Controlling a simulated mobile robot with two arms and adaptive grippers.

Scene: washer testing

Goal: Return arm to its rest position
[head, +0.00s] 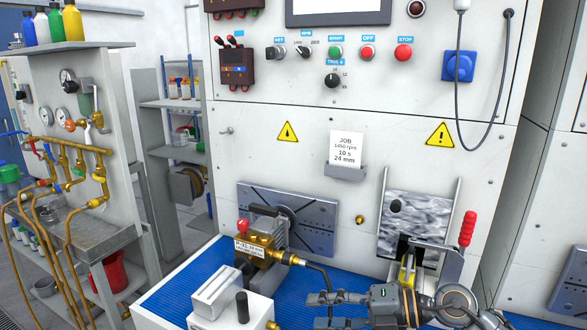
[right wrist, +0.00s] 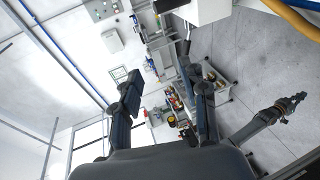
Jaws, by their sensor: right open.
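My right gripper (head: 320,310) is at the bottom of the head view, over the front of the blue bench mat, its fingers pointing left. It is open, and nothing shows between its fingers. In the right wrist view the two dark fingers (right wrist: 165,92) stand wide apart with only the distant room between them. A dark jointed arm end (right wrist: 285,108) at the right of that view looks like my left gripper; its jaw state is unclear. My left arm does not show in the head view.
The blue mat (head: 165,298) holds a brass valve block (head: 262,248) and a white block with a black knob (head: 242,306). A red-handled clamp (head: 468,228) stands close behind my right wrist. The control panel (head: 300,90) rises behind. A pipe-laden cart (head: 75,120) is at left.

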